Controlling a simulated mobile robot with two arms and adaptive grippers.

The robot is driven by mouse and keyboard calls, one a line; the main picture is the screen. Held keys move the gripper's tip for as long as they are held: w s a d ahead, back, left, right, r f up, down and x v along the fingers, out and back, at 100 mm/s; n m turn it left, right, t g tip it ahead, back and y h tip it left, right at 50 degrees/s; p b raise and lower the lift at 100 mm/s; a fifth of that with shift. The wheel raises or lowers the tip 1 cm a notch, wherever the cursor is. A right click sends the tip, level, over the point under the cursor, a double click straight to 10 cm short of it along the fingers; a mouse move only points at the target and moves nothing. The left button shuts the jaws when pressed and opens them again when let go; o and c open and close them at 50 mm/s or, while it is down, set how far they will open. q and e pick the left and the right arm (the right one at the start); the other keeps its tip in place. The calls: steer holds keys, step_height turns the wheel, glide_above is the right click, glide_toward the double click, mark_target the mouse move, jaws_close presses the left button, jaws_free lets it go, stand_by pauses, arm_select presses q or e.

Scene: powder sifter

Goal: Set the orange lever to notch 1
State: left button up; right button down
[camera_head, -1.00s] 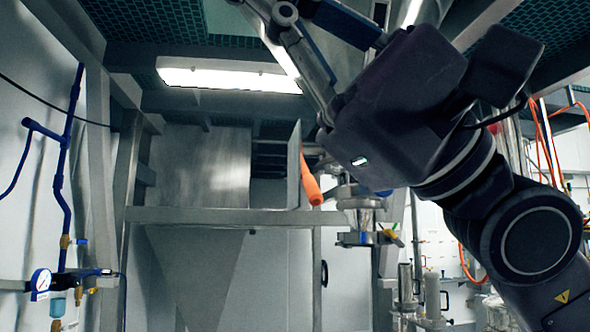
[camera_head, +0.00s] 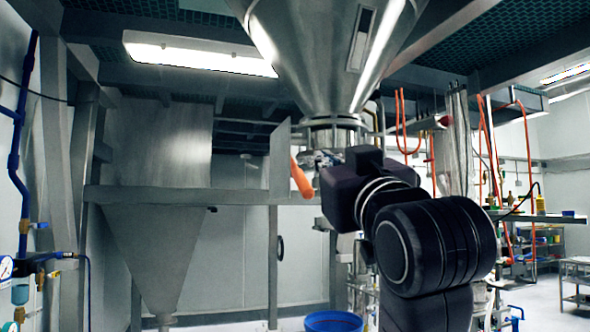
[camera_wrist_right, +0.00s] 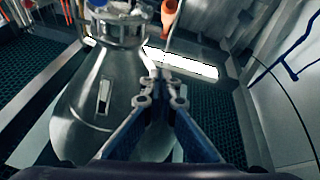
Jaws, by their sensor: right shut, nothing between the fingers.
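The orange lever (camera_head: 301,180) hangs tilted beside a flat grey metal plate, at the right end of the steel frame in the head view. It also shows at the top of the right wrist view (camera_wrist_right: 171,12), beyond my fingertips. My right gripper (camera_wrist_right: 161,78) is shut and empty, with a visible gap between its tips and the lever. In the head view my wrist and arm, just right of the lever, mostly hide its fingers. The notches cannot be made out. My left gripper is in neither view.
A large steel hopper (camera_head: 330,50) hangs above my right arm. A horizontal steel beam (camera_head: 180,196) runs left of the lever, with a funnel (camera_head: 165,250) below. A blue bucket (camera_head: 333,321) stands low in front. Orange hoses hang at the right.

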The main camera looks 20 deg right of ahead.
step_height(320, 180, up, 3)
steer(key=p, duration=0.6)
glide_above(306, 188)
steer(key=s, duration=0.3)
steer(key=shift+g, duration=0.3)
steer(key=w+f+p, duration=0.1)
steer(key=f, duration=0.1)
steer(key=w+f+p, duration=0.1)
steer(key=w, duration=0.1)
steer(key=shift+d+f, duration=0.1)
steer(key=shift+f, duration=0.3)
steer(key=shift+f, duration=0.15)
